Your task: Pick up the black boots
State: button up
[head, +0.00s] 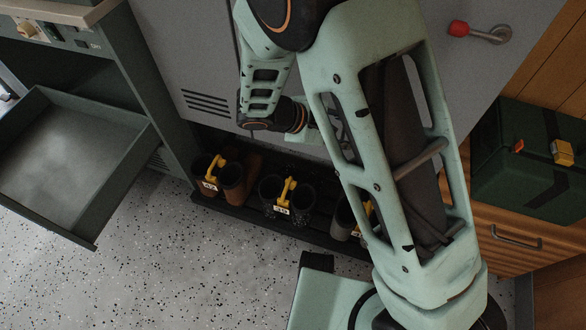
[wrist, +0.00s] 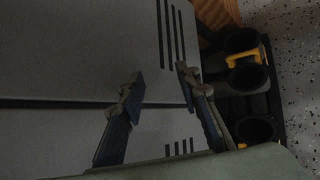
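The black boots (head: 271,190) stand upright as a pair on a low dark rack, joined by a yellow clip (head: 287,190) with a white number tag, in the middle of the head view. In the wrist view, a dark boot opening (wrist: 256,129) at lower right, with yellow beside it, seems to belong to this pair; its partner is hidden. My gripper (wrist: 160,76) is open and empty, its two blue-padded fingers apart in front of the grey locker. It is above and apart from the boots. In the head view my arm hides the fingers.
Brown boots (head: 232,181) stand left of the black pair. A greyish pair (head: 344,217) stands right, partly behind my arm. The locker (head: 180,50) rises behind the rack (head: 243,212). An open drawer (head: 150,142) juts out left; a wooden cabinet (head: 490,205) stands right. Speckled floor in front is clear.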

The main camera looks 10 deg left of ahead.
jog(key=a+f+n+t+y+p, duration=0.15)
jog(key=a+f+n+t, duration=0.25)
jog(key=a+f+n, duration=0.65)
jog(key=n+t+y, duration=0.4)
jog(key=n+y, duration=0.2)
jog(key=n, duration=0.2)
send_near(288, 182)
jog(key=w, duration=0.2)
jog(key=shift+g, duration=0.3)
jog(key=x, duration=0.5)
jog(key=shift+w+d+f+b, duration=0.1)
jog(key=shift+w+f+b, duration=0.1)
jog(key=shift+w+b, duration=0.15)
jog(key=b+x, duration=0.1)
jog(key=x, duration=0.1)
jog(key=b+x, duration=0.1)
jog(key=x, duration=0.2)
jog(key=shift+s+f, duration=0.2)
jog(key=shift+f, duration=0.15)
jog(key=shift+w, duration=0.1)
jog(key=shift+d+r, duration=0.1)
grip_shut()
jog(key=shift+w+r, duration=0.1)
jog(key=shift+r, duration=0.05)
